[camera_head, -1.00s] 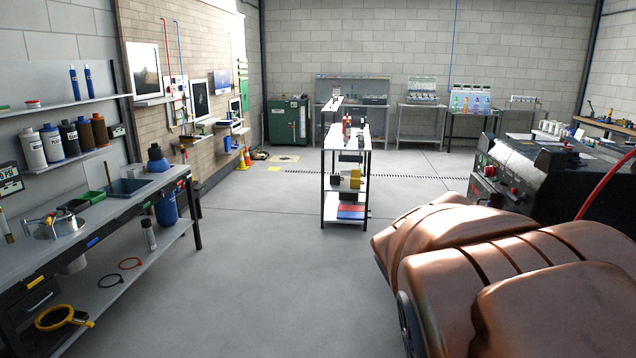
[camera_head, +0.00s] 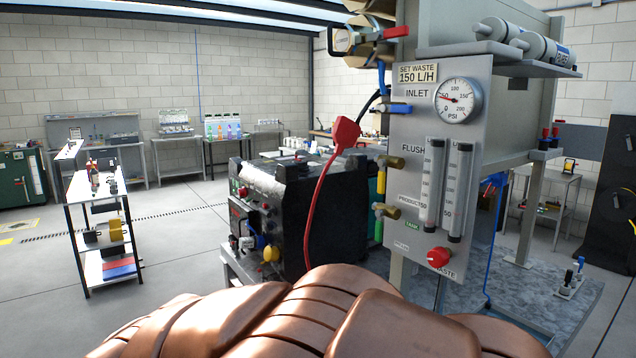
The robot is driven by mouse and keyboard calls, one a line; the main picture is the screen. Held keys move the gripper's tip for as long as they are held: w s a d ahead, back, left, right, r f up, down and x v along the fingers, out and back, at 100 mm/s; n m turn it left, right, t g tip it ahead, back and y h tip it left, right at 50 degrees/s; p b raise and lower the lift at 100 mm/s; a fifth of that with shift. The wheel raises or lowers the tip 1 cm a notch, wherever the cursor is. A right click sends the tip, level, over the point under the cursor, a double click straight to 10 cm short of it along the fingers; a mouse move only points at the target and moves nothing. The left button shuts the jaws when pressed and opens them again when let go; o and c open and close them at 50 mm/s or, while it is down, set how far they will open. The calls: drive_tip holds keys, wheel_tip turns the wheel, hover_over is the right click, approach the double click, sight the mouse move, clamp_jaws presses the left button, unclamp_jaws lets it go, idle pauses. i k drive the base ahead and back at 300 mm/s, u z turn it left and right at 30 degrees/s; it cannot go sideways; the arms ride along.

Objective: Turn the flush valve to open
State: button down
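The panel (camera_head: 409,235) stands right of centre in the head view. Its "FLUSH" label (camera_head: 413,149) is beside a brass fitting (camera_head: 391,162) on the panel's left edge. A red part (camera_head: 345,135) with a red cable shows just left of this fitting. I cannot tell whether it belongs to the flush valve, nor how the flush valve is set. A blue handle (camera_head: 396,107) is by "INLET", and a red knob (camera_head: 438,257) is near "WASTE". My copper-coloured arm fills the bottom foreground below the panel. My gripper is not in view.
A black machine (camera_head: 300,205) stands left of the panel. A narrow white shelf stand (camera_head: 103,222) is at the left, with bare floor (camera_head: 175,245) between. A pressure gauge (camera_head: 458,100), two flow tubes and grey cylinders (camera_head: 540,48) are on the panel unit. Benches line the back wall.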

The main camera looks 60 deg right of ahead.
sight(382, 162)
drive_tip(key=z, duration=2.45)
drive_tip(key=k, duration=1.15)
drive_tip(key=u, duration=0.85)
drive_tip(key=i, duration=0.85)
drive_tip(key=u, duration=0.55)
